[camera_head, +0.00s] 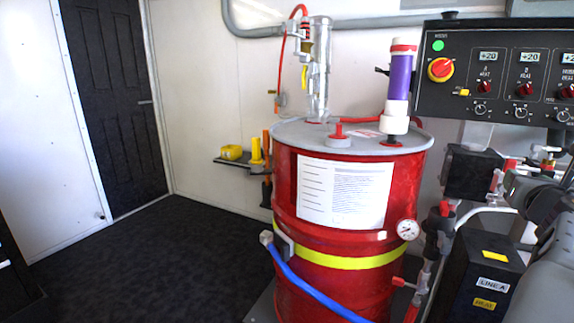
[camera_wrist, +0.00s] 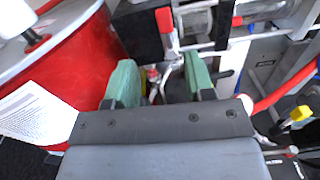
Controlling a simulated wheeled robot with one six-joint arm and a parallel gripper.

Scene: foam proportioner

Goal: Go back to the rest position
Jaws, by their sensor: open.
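My gripper (camera_wrist: 161,84) shows in the wrist view with its two green-padded fingers apart and nothing held between them. It is beside the red drum (camera_wrist: 75,65), which stands to its left in that view. Behind the gap between the fingers are pipes and fittings, including a red valve handle (camera_wrist: 166,28). In the head view, part of my arm shows at the lower right edge; my gripper's fingers cannot be made out there.
The red drum (camera_head: 288,240) stands at centre, with a blue hose (camera_head: 315,293) at its front. A black control panel (camera_head: 492,70) hangs at upper right. A black box labelled LINE A (camera_head: 487,262) stands below. Open dark floor (camera_head: 150,260) lies left, before a black door (camera_head: 115,100).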

